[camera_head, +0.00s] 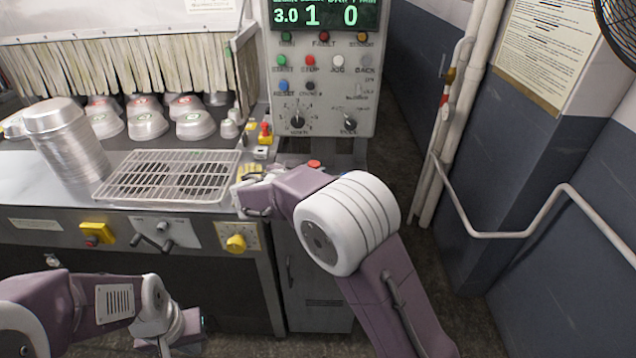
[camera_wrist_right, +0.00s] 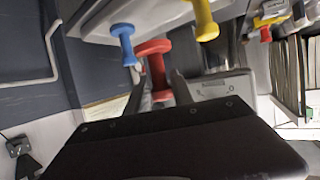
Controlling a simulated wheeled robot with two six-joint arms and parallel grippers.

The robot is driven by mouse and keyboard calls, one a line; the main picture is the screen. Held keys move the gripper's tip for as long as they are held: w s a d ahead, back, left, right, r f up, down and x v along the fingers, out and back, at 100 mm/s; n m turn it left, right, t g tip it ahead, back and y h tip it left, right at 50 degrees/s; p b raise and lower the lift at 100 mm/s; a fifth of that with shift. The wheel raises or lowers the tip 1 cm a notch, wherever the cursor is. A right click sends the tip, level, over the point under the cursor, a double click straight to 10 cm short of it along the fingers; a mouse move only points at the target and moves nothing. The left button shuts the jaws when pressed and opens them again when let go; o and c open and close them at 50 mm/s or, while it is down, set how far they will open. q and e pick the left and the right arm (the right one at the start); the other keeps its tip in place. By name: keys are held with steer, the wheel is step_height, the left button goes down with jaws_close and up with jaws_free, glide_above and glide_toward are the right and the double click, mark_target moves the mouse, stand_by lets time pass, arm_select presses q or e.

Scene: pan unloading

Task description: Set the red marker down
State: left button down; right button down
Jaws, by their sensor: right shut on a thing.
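A red marker (camera_wrist_right: 153,48), shaped like a spool with a wide end, shows in the right wrist view between the two dark fingers of my right gripper (camera_wrist_right: 158,82). The fingers are shut on it. In the head view my right gripper (camera_head: 246,190) is at the right front corner of the machine's counter, and the marker cannot be made out there. My left arm is low at the left of the head view. Its gripper end (camera_head: 188,332) faces away and its fingers are hidden.
A blue marker (camera_wrist_right: 124,44) and a yellow marker (camera_wrist_right: 205,20) flank the red one, near a light grey surface. A wire rack (camera_head: 165,178) and a pan stack (camera_head: 68,140) stand on the counter. The control panel (camera_head: 322,75) rises behind; more pans (camera_head: 147,124) lie by the curtain.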

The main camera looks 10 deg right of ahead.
steer(key=x, duration=0.3)
steer(key=a+x, duration=0.1)
steer(key=x, duration=0.1)
steer(key=shift+w+d+f+p, duration=0.2)
steer(key=shift+w+f+p, duration=0.1)
steer(key=shift+w+f, duration=0.15)
step_height(320, 180, down, 3)
steer(key=shift+s+f+p, duration=0.1)
steer(key=shift+s+p, duration=0.05)
steer(key=shift+p, duration=0.15)
steer(key=shift+f, duration=0.4)
steer(key=shift+f+b, duration=0.15)
steer(key=shift+b, duration=0.25)
steer(key=c, duration=1.1)
jaws_free()
